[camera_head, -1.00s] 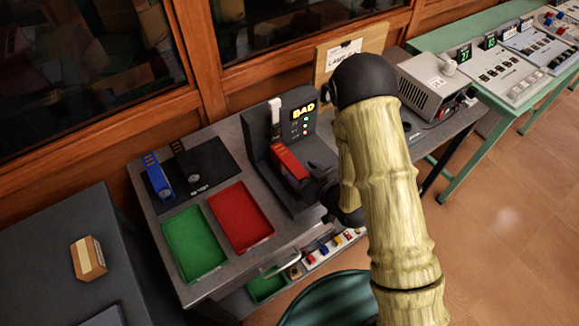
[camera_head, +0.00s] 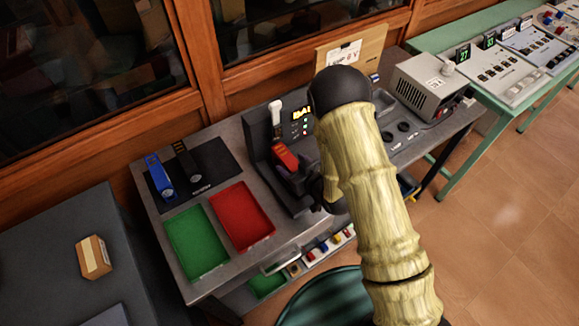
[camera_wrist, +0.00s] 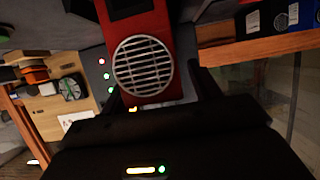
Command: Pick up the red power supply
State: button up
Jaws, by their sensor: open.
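The red power supply (camera_head: 285,158) sits in the dark tester (camera_head: 258,140) on the grey bench, beside a pale-handled lever (camera_head: 276,118). The tester's lit display is partly covered by my arm. In the wrist view the red power supply (camera_wrist: 158,25) is close, with its round metal fan grille facing the camera. My gripper (camera_wrist: 155,88) is open, with dark jaw parts to the left and right of the power supply; I cannot tell whether they touch it. In the head view my gripper is mostly hidden behind my arm, just right of the tester.
A red tray (camera_head: 241,217) and a green tray (camera_head: 196,243) lie in front. A blue unit (camera_head: 159,178) and a black unit (camera_head: 186,160) rest on a dark mat at left. A grey box instrument (camera_head: 430,88) stands at right. A window wall runs behind.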

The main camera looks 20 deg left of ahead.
grip_shut()
jog(key=shift+r, duration=0.15)
jog(key=shift+r+p, duration=0.4)
jog(key=shift+r, duration=0.15)
jog(key=s+d, duration=0.2)
jog(key=s+d+b, duration=0.1)
jog(key=s+d, duration=0.2)
jog(key=d, duration=0.2)
jog(key=shift+s+r, duration=0.2)
jog(key=shift+s, duration=0.2)
jog(key=shift+s+d+r+p, duration=0.1)
jog(key=shift+s+d+p, duration=0.05)
jog(key=shift+p, duration=0.2)
jog(key=s+d+p, duration=1.4)
jog(key=d+p, duration=0.1)
jog(key=d, duration=0.2)
jog(key=shift+s+f, duration=0.2)
jog(key=shift+s, duration=0.1)
